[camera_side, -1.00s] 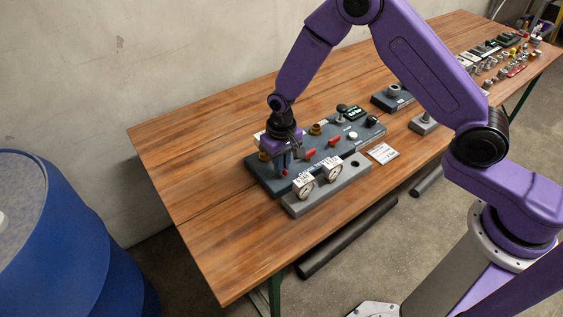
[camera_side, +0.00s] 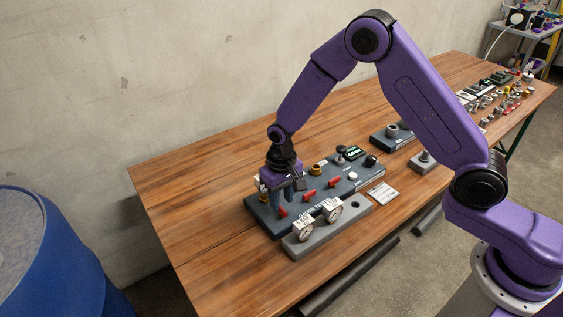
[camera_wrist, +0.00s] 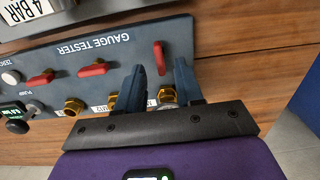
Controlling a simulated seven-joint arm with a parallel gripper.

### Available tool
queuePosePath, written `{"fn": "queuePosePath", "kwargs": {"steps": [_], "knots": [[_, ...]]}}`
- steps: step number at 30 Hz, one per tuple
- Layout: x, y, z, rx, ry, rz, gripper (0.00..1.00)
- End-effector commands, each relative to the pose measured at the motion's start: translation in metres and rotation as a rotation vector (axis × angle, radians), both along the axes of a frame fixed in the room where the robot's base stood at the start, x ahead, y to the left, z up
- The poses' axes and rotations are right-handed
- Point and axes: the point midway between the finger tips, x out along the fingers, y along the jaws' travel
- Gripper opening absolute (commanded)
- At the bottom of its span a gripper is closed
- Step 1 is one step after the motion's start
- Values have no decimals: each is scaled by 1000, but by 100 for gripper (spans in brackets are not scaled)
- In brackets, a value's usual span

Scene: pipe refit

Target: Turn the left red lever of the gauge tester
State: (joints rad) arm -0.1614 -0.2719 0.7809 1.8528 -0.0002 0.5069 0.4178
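The gauge tester (camera_side: 348,187) is a dark grey-blue panel on the wooden table. Its left red lever (camera_side: 283,212) stands crosswise to the other two red levers. In the wrist view, where the panel's lettering is upside down, this lever (camera_wrist: 159,57) is the rightmost. My gripper (camera_side: 280,201) is over the left end of the panel. In the wrist view my gripper (camera_wrist: 159,66) has its two blue fingers apart, with the left lever showing in the gap near their tips and clear space on both sides. The fingers partly hide the brass fittings behind.
The middle red lever (camera_wrist: 93,69) and the far red lever (camera_wrist: 43,77) are to one side. A grey block with two gauges (camera_side: 352,206) stands in front of the panel. Brass fittings (camera_side: 316,169) and knobs rise from the panel. The table's left part is clear.

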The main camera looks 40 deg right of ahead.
Motion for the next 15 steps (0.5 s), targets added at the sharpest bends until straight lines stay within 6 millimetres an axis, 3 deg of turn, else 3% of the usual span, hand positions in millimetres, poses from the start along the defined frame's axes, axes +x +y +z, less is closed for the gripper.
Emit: {"fn": "queuePosePath", "kwargs": {"steps": [15], "knots": [[1,0,107,2,-5,0,36]]}}
